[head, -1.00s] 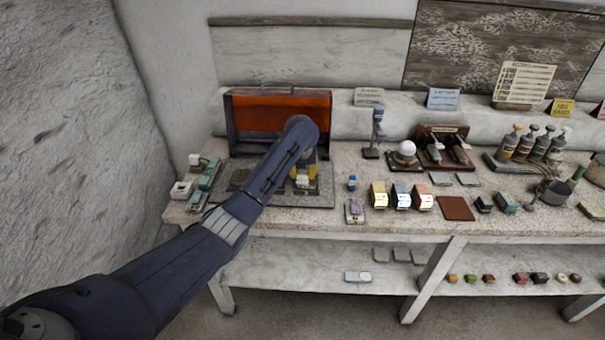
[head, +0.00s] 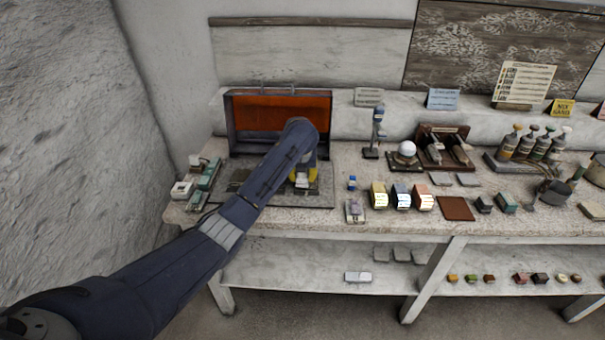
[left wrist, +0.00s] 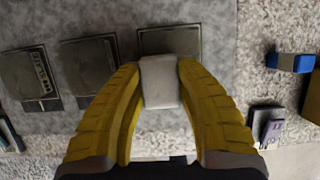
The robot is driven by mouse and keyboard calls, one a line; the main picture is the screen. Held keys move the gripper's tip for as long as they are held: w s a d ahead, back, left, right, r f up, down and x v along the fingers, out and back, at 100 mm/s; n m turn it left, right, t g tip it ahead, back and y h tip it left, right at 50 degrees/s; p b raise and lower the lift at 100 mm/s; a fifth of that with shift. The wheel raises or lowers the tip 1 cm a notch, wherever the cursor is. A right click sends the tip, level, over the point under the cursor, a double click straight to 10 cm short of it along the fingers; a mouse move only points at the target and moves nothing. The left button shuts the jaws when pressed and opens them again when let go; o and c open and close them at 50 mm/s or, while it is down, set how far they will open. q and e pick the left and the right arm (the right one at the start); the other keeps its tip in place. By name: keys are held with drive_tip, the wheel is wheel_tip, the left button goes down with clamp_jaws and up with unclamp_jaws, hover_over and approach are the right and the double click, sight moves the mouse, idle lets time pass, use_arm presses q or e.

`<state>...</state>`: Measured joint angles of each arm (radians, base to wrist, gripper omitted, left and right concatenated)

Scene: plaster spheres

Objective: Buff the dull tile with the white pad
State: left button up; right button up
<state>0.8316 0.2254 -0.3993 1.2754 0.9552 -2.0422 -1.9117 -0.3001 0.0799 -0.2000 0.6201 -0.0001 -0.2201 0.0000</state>
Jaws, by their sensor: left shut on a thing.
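My left gripper (head: 303,182) has yellow fingers and is shut on the white pad (left wrist: 160,85). In the left wrist view the fingertips (left wrist: 158,72) press both sides of the pad. The pad overlaps the near edge of a dark grey tile (left wrist: 168,41); I cannot tell if it touches the tile. Two more dark tiles lie to the left, a middle one (left wrist: 88,66) and a left one (left wrist: 28,74) with a marked strip. All lie on a grey board (left wrist: 218,60). I cannot tell by finish which tile is dull. My right gripper is not in view.
An orange panel (head: 280,112) in a dark frame stands behind the board. A blue-capped item (head: 352,184) and coloured blocks (head: 379,196) stand to its right. Green and white items (head: 205,185) stand left. A brown square (head: 457,208) lies farther right.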

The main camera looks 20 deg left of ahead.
use_arm(q)
drive_tip(key=shift+s+d, duration=0.15)
drive_tip(key=shift+s, duration=0.4)
drive_tip(key=shift+w, duration=0.2)
drive_tip(key=shift+w+a+f, duration=0.1)
drive_tip(key=shift+w+a, duration=0.15)
drive_tip(key=shift+w, duration=0.55)
drive_tip(key=shift+w+a, duration=0.2)
drive_tip(key=shift+w, duration=0.55)
drive_tip(key=shift+s+d, duration=0.25)
drive_tip(key=shift+s, duration=0.65)
drive_tip(key=shift+s+d, duration=0.2)
drive_tip(key=shift+s, duration=0.65)
drive_tip(key=shift+w+r, duration=0.15)
drive_tip(key=shift+r, duration=0.1)
drive_tip(key=shift+w+a+r, duration=0.25)
drive_tip(key=shift+w+r, duration=0.35)
drive_tip(key=shift+w, duration=0.2)
